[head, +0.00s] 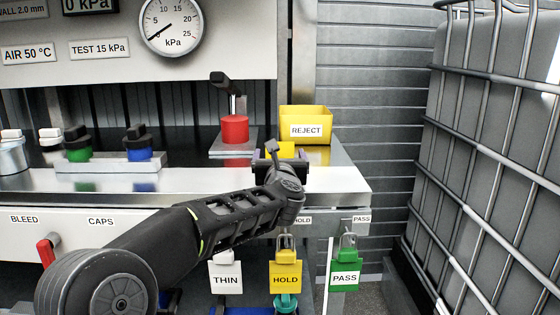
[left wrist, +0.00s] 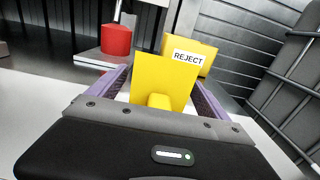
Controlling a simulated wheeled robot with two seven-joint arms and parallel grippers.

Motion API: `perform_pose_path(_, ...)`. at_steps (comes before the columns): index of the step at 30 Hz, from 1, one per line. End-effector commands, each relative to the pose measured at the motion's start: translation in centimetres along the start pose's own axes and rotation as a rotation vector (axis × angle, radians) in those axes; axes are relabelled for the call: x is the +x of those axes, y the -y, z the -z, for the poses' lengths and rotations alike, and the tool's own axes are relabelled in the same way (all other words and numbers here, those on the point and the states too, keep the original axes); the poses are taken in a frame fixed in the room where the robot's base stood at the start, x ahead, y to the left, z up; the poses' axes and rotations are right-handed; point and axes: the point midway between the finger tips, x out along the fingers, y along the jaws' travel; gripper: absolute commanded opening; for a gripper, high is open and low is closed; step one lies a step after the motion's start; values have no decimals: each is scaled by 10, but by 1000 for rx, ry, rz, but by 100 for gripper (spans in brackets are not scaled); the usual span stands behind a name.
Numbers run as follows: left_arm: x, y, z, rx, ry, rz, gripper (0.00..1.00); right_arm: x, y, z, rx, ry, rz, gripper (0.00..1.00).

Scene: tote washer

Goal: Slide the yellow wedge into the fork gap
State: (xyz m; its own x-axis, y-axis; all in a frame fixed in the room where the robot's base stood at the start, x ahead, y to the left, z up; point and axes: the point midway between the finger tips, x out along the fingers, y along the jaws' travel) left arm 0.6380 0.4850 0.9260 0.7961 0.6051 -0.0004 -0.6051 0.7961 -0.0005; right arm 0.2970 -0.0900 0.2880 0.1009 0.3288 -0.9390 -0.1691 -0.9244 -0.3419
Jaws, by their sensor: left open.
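The yellow wedge (left wrist: 162,75) stands between the two purple fingers of my left gripper (left wrist: 163,88) in the left wrist view. It has a flat upright face and a small block at its near side. The fingers are open, with a visible gap on each side of the wedge. In the head view only a bit of the wedge (head: 280,149) shows, with my left gripper (head: 279,160) around it over the steel counter's right part. I cannot make out the fork gap in either view. My right gripper is not in view.
A yellow REJECT bin (head: 305,122) stands just behind the wedge. A red cylinder (head: 235,129) under a black-handled clamp stands to its left. Hanging THIN (head: 226,277), HOLD (head: 286,274) and PASS (head: 344,272) tags are below the counter (head: 335,180). A caged tank (head: 490,130) fills the right.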

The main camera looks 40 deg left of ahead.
Motion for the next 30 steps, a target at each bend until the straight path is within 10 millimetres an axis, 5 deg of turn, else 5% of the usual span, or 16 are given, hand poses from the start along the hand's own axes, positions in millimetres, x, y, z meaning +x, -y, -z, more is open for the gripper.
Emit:
perform_pose_path(10, 4, 0, 0, 1, 0, 0, 88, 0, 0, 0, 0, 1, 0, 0)
perform_pose_path(30, 3, 0, 0, 1, 0, 0, 33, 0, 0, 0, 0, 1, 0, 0)
